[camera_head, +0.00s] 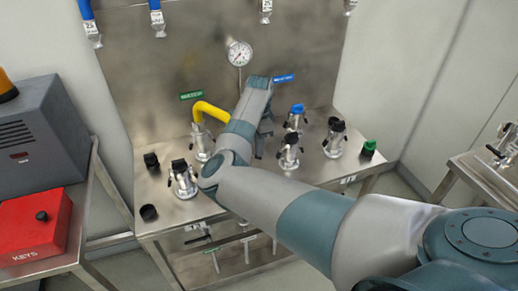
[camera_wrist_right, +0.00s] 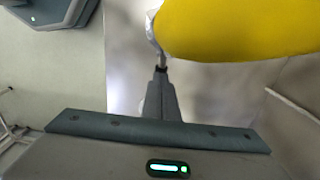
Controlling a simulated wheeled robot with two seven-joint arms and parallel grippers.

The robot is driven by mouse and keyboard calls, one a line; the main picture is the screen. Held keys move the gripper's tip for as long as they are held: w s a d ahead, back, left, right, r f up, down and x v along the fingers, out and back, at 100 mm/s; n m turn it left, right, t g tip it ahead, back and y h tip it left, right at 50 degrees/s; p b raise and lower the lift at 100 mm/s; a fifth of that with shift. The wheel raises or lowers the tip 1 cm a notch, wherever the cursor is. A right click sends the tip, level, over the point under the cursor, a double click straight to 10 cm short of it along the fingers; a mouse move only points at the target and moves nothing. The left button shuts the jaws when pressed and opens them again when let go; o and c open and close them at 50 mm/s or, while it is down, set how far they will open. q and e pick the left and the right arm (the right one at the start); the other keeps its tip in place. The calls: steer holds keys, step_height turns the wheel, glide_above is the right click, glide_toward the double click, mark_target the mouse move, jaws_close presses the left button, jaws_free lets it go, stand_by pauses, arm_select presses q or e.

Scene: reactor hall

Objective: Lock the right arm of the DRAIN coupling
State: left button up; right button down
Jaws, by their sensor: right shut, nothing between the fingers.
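A yellow hose (camera_head: 212,110) bends down into a metal coupling (camera_head: 202,142) on the steel bench, below a green label (camera_head: 191,95). The label text is too small to read, so I cannot confirm that this is the DRAIN coupling. Its right arm is not clearly visible, so I cannot tell its position. My right gripper (camera_head: 262,143) is shut and empty, to the right of this coupling. In the right wrist view the shut fingers (camera_wrist_right: 161,72) point towards a silver fitting (camera_wrist_right: 153,30) beside the large yellow hose (camera_wrist_right: 235,28). My left gripper is not in view.
Other couplings stand nearby: a black-capped one (camera_head: 182,178), a blue-topped one (camera_head: 295,117) and a black-topped one (camera_head: 335,138). A gauge (camera_head: 239,53) is on the back panel. A red box (camera_head: 35,222) stands at left. My right arm hides part of the bench.

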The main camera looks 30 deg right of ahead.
steer(key=shift+f+b, duration=0.65)
steer(key=shift+b, duration=0.05)
steer(key=shift+w+a+f+p, duration=0.1)
steer(key=shift+a+f+p, duration=0.15)
steer(key=shift+f, duration=0.2)
steer(key=shift+a+f+p, duration=0.1)
steer(key=shift+f+p, duration=0.1)
steer(key=shift+f, duration=0.2)
steer(key=shift+d+r+p, duration=0.55)
steer(key=shift+d+p, duration=0.05)
steer(key=shift+p, duration=0.1)
step_height(320, 180, up, 6)
steer(key=p, duration=0.6)
